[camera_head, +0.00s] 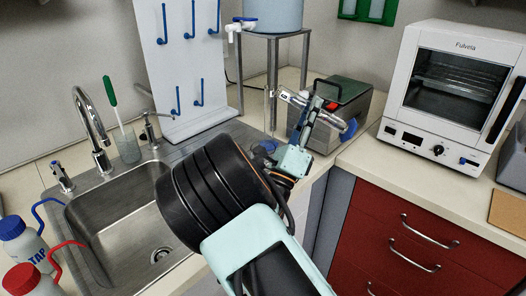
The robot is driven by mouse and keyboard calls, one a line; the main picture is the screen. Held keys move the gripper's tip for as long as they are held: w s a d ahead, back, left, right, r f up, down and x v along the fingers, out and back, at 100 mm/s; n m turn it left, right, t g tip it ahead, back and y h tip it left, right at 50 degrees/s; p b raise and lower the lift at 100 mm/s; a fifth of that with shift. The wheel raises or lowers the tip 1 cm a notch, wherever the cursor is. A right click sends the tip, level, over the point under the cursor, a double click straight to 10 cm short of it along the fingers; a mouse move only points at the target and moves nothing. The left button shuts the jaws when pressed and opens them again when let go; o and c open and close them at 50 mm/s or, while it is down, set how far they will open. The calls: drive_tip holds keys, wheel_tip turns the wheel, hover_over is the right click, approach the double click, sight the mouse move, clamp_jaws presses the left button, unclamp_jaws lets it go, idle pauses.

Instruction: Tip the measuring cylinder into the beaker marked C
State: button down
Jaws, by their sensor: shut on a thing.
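My gripper (318,108) is over the counter between the sink and the white oven, shut on what looks like the measuring cylinder. The cylinder is a clear tube lying strongly tilted across the fingers. Its blue foot (349,129) is at the lower right, and its other end is at the upper left. The fingers hide its middle. I cannot make out a beaker marked C; my arm covers much of the counter below.
A grey metal box with a dark lid (362,92) stands behind my gripper. A blue tank with a white tap (272,15) sits on a metal stand to its left. The white oven (455,80) is at right, the sink (125,225) at left. Two wash bottles (22,240) stand lower left.

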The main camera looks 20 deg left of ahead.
drive_tip(key=f+n+y, duration=0.1)
drive_tip(key=n+y, duration=0.1)
drive_tip(key=n, duration=0.1)
drive_tip(key=f+n+t+y, duration=0.1)
drive_tip(key=f+n+y, duration=0.1)
drive_tip(key=y, duration=0.1)
drive_tip(key=f+n+y+p, duration=0.1)
drive_tip(key=n+y, duration=0.1)
drive_tip(key=n, duration=0.1)
drive_tip(key=shift+s+a+f+n+y, duration=0.1)
drive_tip(key=shift+a+f+n+y, duration=0.2)
drive_tip(key=shift+a+f, duration=0.1)
drive_tip(key=shift+f+n+y+p, duration=0.1)
drive_tip(key=shift+n+y+p, duration=0.65)
drive_tip(key=shift+n+y, duration=1.15)
drive_tip(key=shift+d, duration=0.15)
drive_tip(key=shift+w+d, duration=0.25)
drive_tip(key=shift+d, duration=0.2)
drive_tip(key=shift+d+f, duration=0.1)
drive_tip(key=shift+f+n+g+y+p, duration=0.1)
drive_tip(key=shift+f+n+g+y, duration=0.15)
drive_tip(key=shift+n+y, duration=0.4)
drive_tip(key=shift+f+n+g+y+p, duration=0.2)
drive_tip(key=shift+n+g+y, duration=0.1)
drive_tip(key=shift+n+y, duration=0.35)
drive_tip(key=shift+f+n+g+y+p, duration=0.1)
drive_tip(key=shift+f+n+g+y, duration=0.15)
drive_tip(key=shift+n+y, duration=0.35)
